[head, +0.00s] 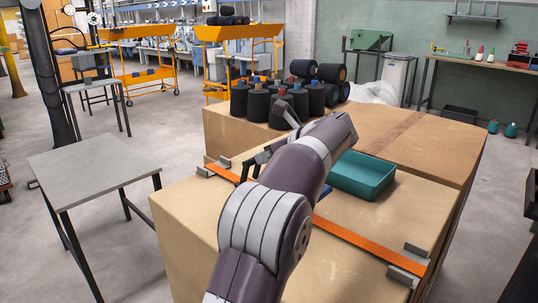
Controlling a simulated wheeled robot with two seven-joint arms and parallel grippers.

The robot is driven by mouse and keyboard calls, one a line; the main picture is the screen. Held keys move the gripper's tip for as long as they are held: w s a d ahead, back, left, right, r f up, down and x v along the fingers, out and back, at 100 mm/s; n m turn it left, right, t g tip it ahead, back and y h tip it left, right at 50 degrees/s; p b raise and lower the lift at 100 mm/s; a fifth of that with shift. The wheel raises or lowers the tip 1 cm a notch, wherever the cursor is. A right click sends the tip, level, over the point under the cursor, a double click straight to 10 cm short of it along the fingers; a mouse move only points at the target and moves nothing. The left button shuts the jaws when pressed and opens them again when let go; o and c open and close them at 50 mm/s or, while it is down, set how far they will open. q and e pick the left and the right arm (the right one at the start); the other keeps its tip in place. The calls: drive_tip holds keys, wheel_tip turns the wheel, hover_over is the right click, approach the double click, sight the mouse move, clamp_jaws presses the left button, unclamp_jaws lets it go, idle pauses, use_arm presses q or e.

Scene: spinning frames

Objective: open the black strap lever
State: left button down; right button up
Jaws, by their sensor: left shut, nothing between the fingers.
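My left arm comes in from the bottom and reaches over the strapped box. Dark jointed parts show just left of its forearm, and I take them for my left gripper (249,166). It looks shut and is low over the left part of the orange strap (370,242). The strap runs across the box top from back left to front right, and my arm hides its middle. I cannot tell the black strap lever apart from the dark gripper parts there, and my arm may hide some of it. My right gripper is out of view.
A teal tray (362,176) sits on the box top (345,210), right of my arm. Several black yarn cones (258,104) stand behind on another box. Grey corner pieces (408,274) sit under the strap ends. A grey table (92,172) stands left, with open floor around it.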

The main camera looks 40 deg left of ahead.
use_arm(q)
drive_tip(key=a+r+p, duration=0.1)
drive_tip(key=p, duration=0.1)
drive_tip(key=a+r+h+p, duration=0.1)
drive_tip(key=p, duration=0.1)
drive_tip(key=shift+a+h+p, duration=0.3)
drive_tip(key=shift+a+p, duration=0.05)
drive_tip(key=shift+w+a+f+p, duration=0.15)
drive_tip(key=shift+a+p, duration=0.8)
drive_tip(key=shift+a, duration=0.25)
drive_tip(key=shift+w+a+f+p, duration=0.15)
drive_tip(key=shift+a+p, duration=0.8)
drive_tip(key=shift+a, duration=0.25)
